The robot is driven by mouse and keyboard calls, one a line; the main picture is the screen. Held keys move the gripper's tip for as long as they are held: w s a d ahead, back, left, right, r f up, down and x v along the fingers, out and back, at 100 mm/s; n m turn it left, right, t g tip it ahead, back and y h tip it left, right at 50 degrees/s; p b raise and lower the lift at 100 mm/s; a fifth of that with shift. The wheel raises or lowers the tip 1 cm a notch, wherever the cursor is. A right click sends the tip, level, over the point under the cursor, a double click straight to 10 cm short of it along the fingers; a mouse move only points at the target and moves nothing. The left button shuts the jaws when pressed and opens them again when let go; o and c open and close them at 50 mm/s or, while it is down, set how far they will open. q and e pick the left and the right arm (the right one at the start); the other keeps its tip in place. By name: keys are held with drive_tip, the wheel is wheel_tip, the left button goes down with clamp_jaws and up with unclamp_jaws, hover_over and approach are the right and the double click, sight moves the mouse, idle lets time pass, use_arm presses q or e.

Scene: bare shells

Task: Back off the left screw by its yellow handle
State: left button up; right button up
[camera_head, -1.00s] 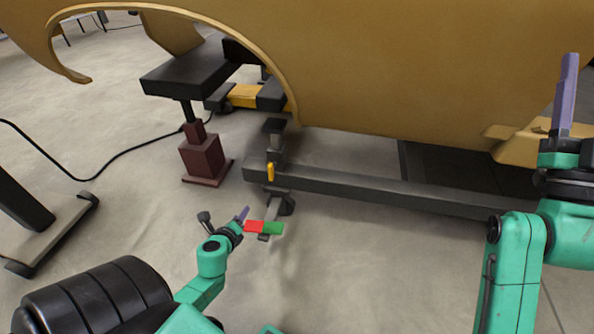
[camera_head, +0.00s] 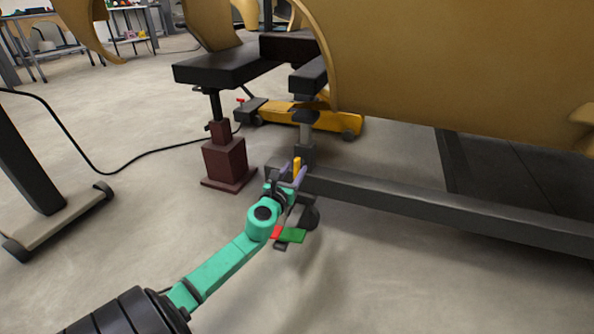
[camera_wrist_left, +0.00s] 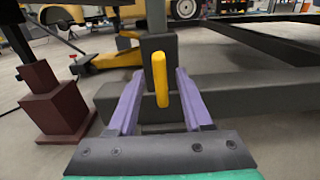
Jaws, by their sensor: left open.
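The yellow handle (camera_head: 297,165) of the left screw stands upright on a dark post at the left end of a long dark beam. My left gripper (camera_head: 292,174) is open at the handle, with its purple fingers to either side. In the left wrist view, the handle (camera_wrist_left: 160,78) is near the middle, between the two spread fingers (camera_wrist_left: 160,98). A gap shows on each side, and I cannot tell how deep it sits between them. The screw itself is not clearly visible. My right gripper is out of view.
The dark beam (camera_head: 400,194) runs right under the tan car shell (camera_head: 450,70). A dark red jack stand (camera_head: 227,162) is left of the handle, and a yellow trolley jack (camera_head: 315,116) lies behind. A red and green piece (camera_head: 290,235) is below my wrist. The floor at front is clear.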

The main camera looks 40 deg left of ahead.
use_arm(q)
drive_tip(key=shift+x, duration=1.05)
clamp_jaws()
